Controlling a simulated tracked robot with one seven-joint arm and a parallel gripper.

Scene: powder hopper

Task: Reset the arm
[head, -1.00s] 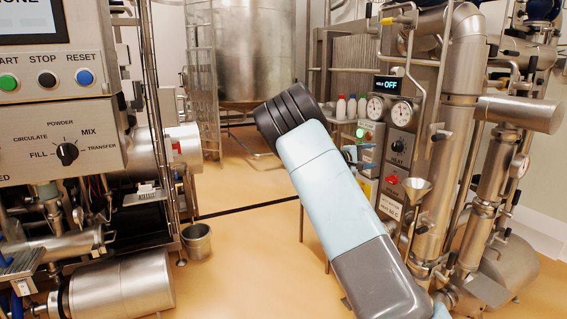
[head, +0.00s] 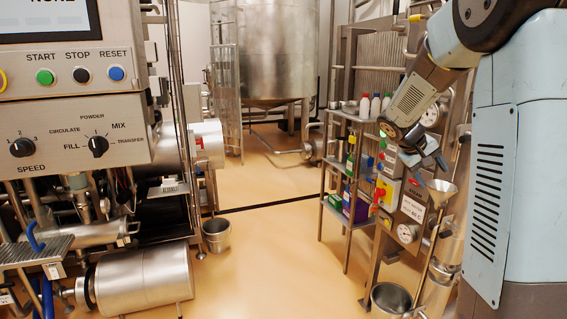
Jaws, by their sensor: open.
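My arm fills the right side of the head view: a light blue link (head: 520,180) stands upright, and a grey forearm (head: 415,95) bends down and to the left from the top. My gripper (head: 437,168) is at the end of it, small and dark. The arm hides much of the pipework at the right.
A control cabinet (head: 75,135) with buttons and dials is at the left. A shelf rack (head: 345,165) with bottles (head: 364,106) stands left of my gripper. One steel bucket (head: 217,236) is on the floor, another (head: 391,299) below the funnel. The middle floor (head: 275,250) is clear.

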